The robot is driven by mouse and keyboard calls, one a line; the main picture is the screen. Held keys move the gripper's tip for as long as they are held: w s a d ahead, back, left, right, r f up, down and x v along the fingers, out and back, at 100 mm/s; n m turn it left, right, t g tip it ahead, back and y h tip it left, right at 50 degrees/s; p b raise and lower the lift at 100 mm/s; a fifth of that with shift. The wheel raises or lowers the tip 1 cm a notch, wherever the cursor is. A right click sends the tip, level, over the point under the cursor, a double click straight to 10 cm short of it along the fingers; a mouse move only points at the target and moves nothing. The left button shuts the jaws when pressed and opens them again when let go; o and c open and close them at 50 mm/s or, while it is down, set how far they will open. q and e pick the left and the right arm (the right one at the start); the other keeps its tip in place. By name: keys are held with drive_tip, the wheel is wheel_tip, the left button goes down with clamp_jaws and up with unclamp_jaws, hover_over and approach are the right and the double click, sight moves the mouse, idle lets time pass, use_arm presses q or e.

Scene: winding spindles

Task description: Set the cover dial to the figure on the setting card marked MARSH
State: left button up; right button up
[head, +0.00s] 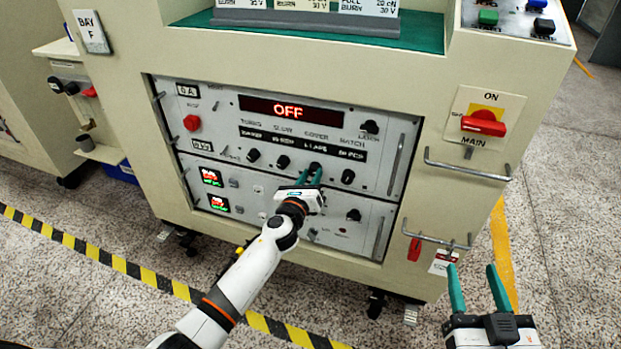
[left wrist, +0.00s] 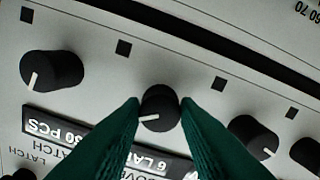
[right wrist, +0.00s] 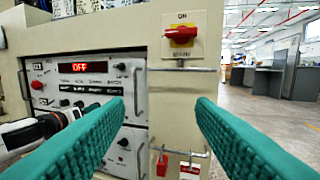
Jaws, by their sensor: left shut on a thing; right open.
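The cover dial (left wrist: 160,108) is a black knob with a white pointer line, on the grey control panel (head: 225,110). My left gripper (left wrist: 160,112) is shut on it, a green finger on each side. In the head view the left gripper (head: 309,174) reaches the dial row, and its fingers partly hide the cover dial (head: 316,166). My right gripper (head: 474,275) is open and empty, right of the cabinet.
Other knobs (head: 283,161) flank the cover dial. The red display (head: 290,109) reads OFF. A red main switch (head: 484,123) and metal handles (head: 467,171) are on the cabinet's right. Floor to the right is clear.

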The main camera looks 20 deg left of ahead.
use_arm(q)
drive_tip(key=n, duration=0.7)
drive_tip(key=shift+n, duration=1.1)
drive_tip(key=n, duration=0.2)
drive_tip(key=shift+n, duration=0.4)
drive_tip(key=n, duration=0.3)
drive_tip(key=shift+n+p, duration=0.3)
drive_tip(key=shift+p, duration=0.1)
drive_tip(key=n+p, duration=0.1)
drive_tip(key=n, duration=0.2)
drive_tip(key=shift+n+p, duration=0.3)
drive_tip(key=shift+n, duration=0.8)
use_arm(e)
wheel_tip(320, 180, down, 8)
drive_tip(key=s+d+g+h, duration=0.2)
drive_tip(key=g, duration=0.4)
drive_tip(key=shift+s, duration=0.4)
